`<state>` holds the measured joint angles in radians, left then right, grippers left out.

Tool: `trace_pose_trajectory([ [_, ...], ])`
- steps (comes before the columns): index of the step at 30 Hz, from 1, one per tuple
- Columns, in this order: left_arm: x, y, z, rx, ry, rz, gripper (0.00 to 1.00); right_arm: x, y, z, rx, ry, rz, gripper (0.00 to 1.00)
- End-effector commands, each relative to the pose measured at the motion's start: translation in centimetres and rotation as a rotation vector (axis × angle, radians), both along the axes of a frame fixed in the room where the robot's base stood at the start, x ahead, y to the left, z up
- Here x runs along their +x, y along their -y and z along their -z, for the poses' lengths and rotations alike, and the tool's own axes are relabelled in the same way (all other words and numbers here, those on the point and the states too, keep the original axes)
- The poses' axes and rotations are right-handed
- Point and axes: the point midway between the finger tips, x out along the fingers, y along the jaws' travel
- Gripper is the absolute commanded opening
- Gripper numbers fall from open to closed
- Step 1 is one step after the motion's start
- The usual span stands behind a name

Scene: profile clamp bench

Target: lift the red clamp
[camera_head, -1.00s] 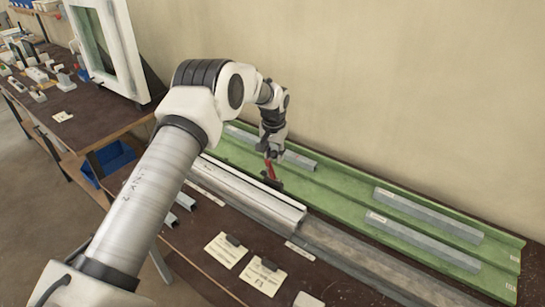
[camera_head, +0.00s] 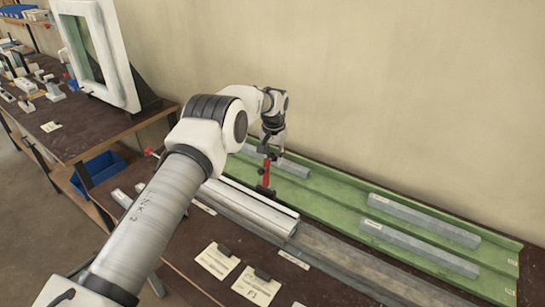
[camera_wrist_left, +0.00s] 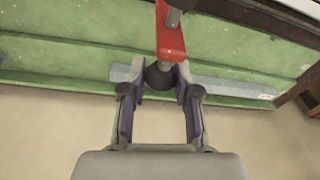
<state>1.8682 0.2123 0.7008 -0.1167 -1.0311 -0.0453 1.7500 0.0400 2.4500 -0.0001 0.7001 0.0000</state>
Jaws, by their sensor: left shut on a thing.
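The red clamp (camera_head: 266,174) stands roughly upright at the back edge of the pale metal profile (camera_head: 245,210), with a dark part at its lower end. My left gripper (camera_head: 271,154) is above it and shut on its upper end. In the left wrist view the clamp's red bar (camera_wrist_left: 170,38) runs away from the fingers (camera_wrist_left: 160,82), which close around a dark round part at its near end. I cannot tell whether the clamp's lower end touches the profile. My right gripper is not in view.
A green tray (camera_head: 345,215) with several grey bars (camera_head: 424,220) lies along the wall. Two paper notes (camera_head: 217,261) lie on the dark bench in front. A white window frame (camera_head: 103,52) stands on the left table, and a blue bin (camera_head: 97,170) sits below.

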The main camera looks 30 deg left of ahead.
Motion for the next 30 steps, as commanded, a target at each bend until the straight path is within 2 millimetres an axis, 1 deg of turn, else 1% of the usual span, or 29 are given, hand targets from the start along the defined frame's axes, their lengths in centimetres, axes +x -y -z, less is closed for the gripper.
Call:
trace_pose_trajectory([
  [12,0.0,0.2,0.3,-0.002,-0.004,0.002,0.0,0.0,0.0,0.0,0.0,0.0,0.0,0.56],
  [13,-0.1,0.2,0.3,-0.002,-0.004,0.002,0.34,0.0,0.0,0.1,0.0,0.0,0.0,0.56],
  [15,-0.1,0.2,0.3,-0.002,-0.004,0.002,0.56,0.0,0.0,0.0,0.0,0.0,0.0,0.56],
  [25,-0.1,0.1,-0.1,-0.001,-0.003,0.001,0.56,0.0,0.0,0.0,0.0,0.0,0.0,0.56],
  [28,-0.1,0.2,-1.3,-0.001,-0.002,0.001,0.56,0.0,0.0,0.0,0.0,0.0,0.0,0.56],
  [30,-0.3,0.3,-2.7,-0.001,0.0,0.002,0.56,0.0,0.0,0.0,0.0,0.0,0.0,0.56],
])
